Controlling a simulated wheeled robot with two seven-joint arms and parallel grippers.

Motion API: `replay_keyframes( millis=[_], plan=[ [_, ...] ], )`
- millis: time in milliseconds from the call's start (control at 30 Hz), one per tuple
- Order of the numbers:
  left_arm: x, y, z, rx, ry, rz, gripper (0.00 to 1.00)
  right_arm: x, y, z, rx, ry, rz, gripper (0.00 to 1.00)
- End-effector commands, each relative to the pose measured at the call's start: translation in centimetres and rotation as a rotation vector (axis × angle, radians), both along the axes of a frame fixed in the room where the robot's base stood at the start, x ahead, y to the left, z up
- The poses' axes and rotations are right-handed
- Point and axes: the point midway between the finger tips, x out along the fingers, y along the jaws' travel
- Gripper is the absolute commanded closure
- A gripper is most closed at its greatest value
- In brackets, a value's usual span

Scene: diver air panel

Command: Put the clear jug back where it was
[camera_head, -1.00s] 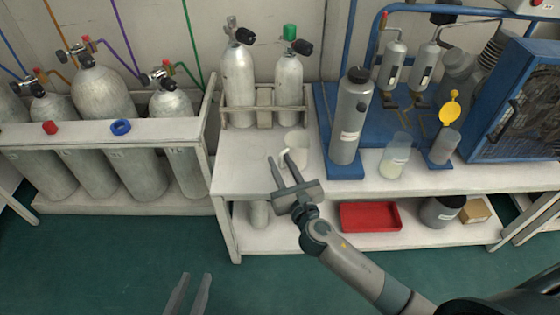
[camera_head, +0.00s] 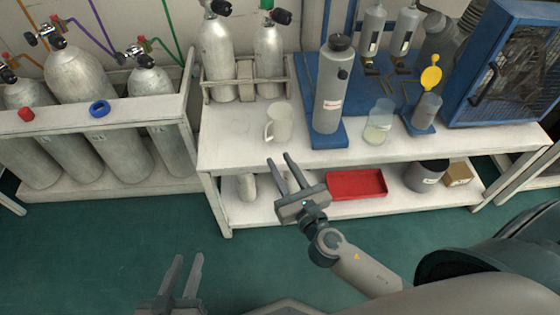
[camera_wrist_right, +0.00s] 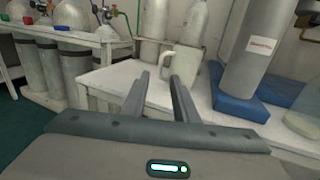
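The clear jug (camera_head: 281,122), pale and see-through with a handle on its left, stands upright on the white bench top near its front edge. In the right wrist view the jug (camera_wrist_right: 182,66) shows beyond the fingertips, apart from them. My right gripper (camera_head: 279,157) is open and empty, just in front of the bench edge, nearer me than the jug. Its two fingers also show spread in the wrist view (camera_wrist_right: 160,76). My left gripper (camera_head: 188,257) is open and empty over the green floor at the bottom left.
A tall grey cylinder (camera_head: 330,95) on a blue base stands right of the jug. Beyond it are a beaker with pale liquid (camera_head: 379,122) and a yellow scoop-like piece (camera_head: 431,77). Racked cylinders (camera_head: 216,55) stand behind. A red tray (camera_head: 356,183) lies on the lower shelf.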

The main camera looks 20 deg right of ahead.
Motion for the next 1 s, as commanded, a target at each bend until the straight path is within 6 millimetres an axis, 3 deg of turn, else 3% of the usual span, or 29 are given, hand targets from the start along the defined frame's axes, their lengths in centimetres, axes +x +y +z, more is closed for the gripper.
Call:
replay_keyframes(
  millis=[400, 567, 767, 1000],
  plan=[
    [0.0, 0.0, 0.0, 0.000, 0.000, -0.001, 0.70, 0.0, 0.0, 0.0, 0.009, 0.002, 0.000, 0.73],
    [0.0, 0.0, 0.0, 0.000, -0.001, 0.000, 0.70, -0.6, 0.1, -0.5, 0.130, 0.034, -0.005, 0.73],
    [0.0, 0.1, 0.0, 0.000, -0.001, 0.001, 0.70, -2.7, 0.8, -2.2, 0.588, 0.155, -0.036, 0.73],
    [0.0, 0.1, 0.0, 0.002, 0.000, 0.001, 0.70, -7.1, 2.8, -4.4, 1.450, 0.356, -0.162, 0.73]
  ],
)
